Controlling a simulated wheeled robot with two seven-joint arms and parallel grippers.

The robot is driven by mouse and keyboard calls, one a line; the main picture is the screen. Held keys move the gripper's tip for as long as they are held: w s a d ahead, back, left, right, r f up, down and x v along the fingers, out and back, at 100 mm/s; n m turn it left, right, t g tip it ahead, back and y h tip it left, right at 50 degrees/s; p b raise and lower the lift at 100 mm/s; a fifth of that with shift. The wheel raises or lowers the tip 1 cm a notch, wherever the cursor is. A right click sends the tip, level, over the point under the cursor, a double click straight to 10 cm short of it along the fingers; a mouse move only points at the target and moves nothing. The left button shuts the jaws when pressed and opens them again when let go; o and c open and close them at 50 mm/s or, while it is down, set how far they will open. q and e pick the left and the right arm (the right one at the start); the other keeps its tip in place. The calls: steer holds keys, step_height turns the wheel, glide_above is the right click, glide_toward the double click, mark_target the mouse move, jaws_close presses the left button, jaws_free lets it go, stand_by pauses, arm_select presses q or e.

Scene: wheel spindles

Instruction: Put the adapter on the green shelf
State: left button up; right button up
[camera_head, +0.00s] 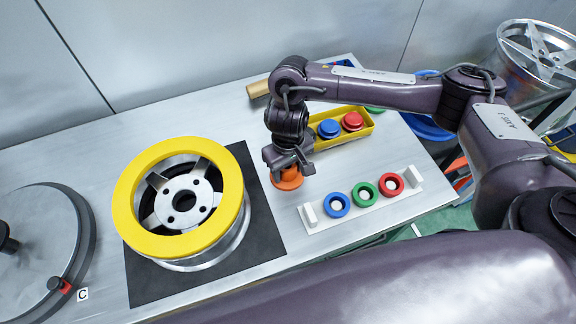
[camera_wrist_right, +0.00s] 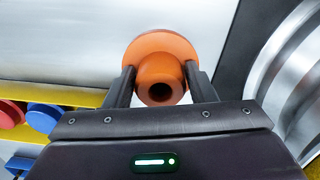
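The orange flanged piece, which I take as the adapter (camera_head: 288,182), is at the table under my right gripper (camera_head: 289,165). In the right wrist view the adapter (camera_wrist_right: 160,60) has a wide flange and a hub with a dark bore facing the camera. The fingers of my right gripper (camera_wrist_right: 160,82) lie on both sides of the hub and appear to touch it. I cannot tell whether the flange rests on the table or is just above it. I cannot make out a green shelf. My left gripper is not in view.
A yellow-rimmed wheel (camera_head: 178,200) stands on a black mat (camera_head: 262,215) to the left. A white rack (camera_head: 318,218) with blue, green and red rings is to the right. A yellow tray (camera_head: 340,140) with blue and red caps is behind. A round machine (camera_head: 35,255) fills the far left.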

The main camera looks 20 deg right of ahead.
steer(key=o, duration=0.3)
steer(key=shift+r, duration=0.15)
